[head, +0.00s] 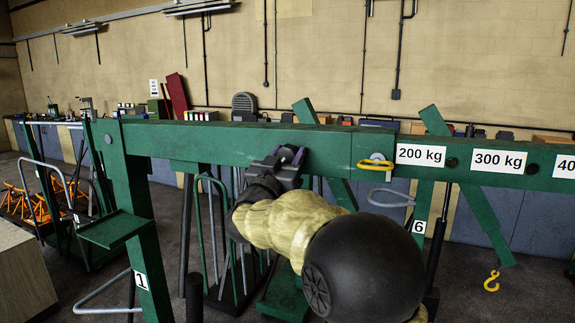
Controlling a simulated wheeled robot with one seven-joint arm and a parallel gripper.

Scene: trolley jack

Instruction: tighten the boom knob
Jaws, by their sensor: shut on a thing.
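My gripper (287,156) is at the lower front face of the boom, left of the labels. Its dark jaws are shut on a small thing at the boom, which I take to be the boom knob. The knob itself is hidden by the jaws and my wrist, so its seating cannot be seen.
A yellow ring pin (376,165) sits in the boom just right of my gripper, with a grey loop (391,197) below it. A green post with label 1 (141,280) stands at left. A yellow hook (492,281) hangs at right. Benches line the back wall.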

